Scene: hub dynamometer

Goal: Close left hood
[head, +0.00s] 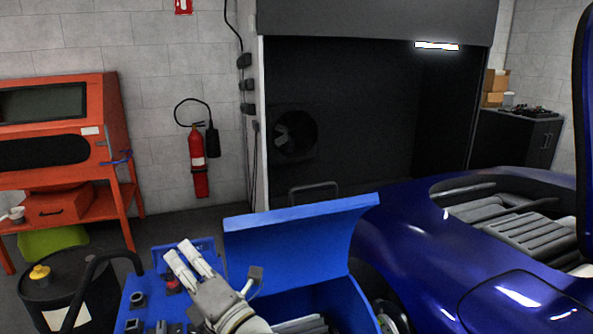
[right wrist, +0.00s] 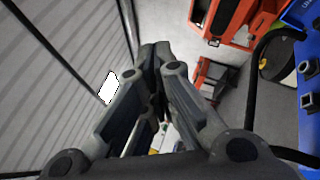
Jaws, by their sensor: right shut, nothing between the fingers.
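The left hood (head: 295,240) is a curved blue panel. It stands raised on the blue dynamometer unit (head: 335,298) beside the car, with dark inner parts showing below it. My right gripper (head: 180,254) is to the left of the hood, above the unit's control end, apart from the panel. Its fingers are shut and empty. The right wrist view also shows the fingers (right wrist: 158,55) together, with a blue edge with knobs at the far right. My left gripper is not in view.
A dark blue car (head: 440,235) stands close on the right. A control panel with a red button (head: 172,286) is under my right gripper. A black drum (head: 60,285) and an orange cabinet (head: 118,150) stand left. A fire extinguisher (head: 196,150) hangs on the wall.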

